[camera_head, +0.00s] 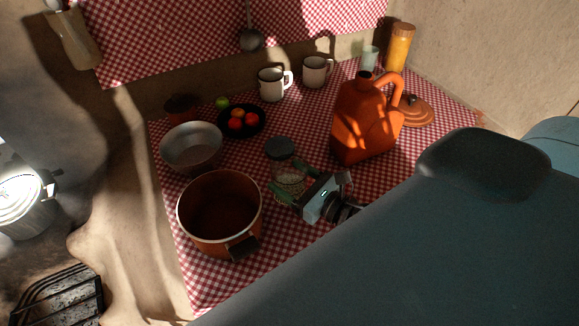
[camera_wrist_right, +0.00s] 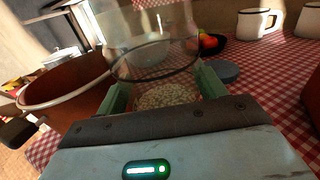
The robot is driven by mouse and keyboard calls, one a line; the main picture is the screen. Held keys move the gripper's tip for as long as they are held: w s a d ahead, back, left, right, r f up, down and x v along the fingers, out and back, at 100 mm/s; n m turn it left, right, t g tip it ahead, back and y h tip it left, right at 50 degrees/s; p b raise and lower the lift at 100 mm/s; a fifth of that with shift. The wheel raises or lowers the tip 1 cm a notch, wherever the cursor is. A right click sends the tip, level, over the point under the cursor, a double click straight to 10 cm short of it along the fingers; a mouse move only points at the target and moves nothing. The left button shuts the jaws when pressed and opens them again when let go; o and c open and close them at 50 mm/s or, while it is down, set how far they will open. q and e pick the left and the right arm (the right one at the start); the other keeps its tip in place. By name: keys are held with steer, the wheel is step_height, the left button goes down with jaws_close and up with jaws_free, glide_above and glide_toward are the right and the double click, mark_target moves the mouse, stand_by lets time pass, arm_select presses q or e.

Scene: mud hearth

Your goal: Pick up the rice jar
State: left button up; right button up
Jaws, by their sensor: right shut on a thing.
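The rice jar (camera_head: 288,176) is clear glass with pale rice low inside, and it stands near the middle of the checked cloth in the head view. My right gripper (camera_head: 286,182) is shut on the jar, one finger on each side. Whether the jar's base touches the cloth cannot be told. My left gripper is not in view.
A brown pot (camera_head: 221,212) stands close left of the jar, with a metal bowl (camera_head: 192,146) behind it. An orange jerrycan (camera_head: 362,122) stands to the right. A fruit plate (camera_head: 258,131) and white mugs (camera_head: 274,86) are behind. A blue-grey disc (camera_wrist_right: 225,72) shows beyond my fingers.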

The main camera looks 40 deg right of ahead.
steer(key=s+a+b, duration=0.1)
steer(key=s+a, duration=0.3)
steer(key=s, duration=0.2)
steer(key=shift+s+r, duration=0.3)
steer(key=shift+r, duration=0.1)
steer(key=shift+s, duration=0.1)
stand_by(0.3)
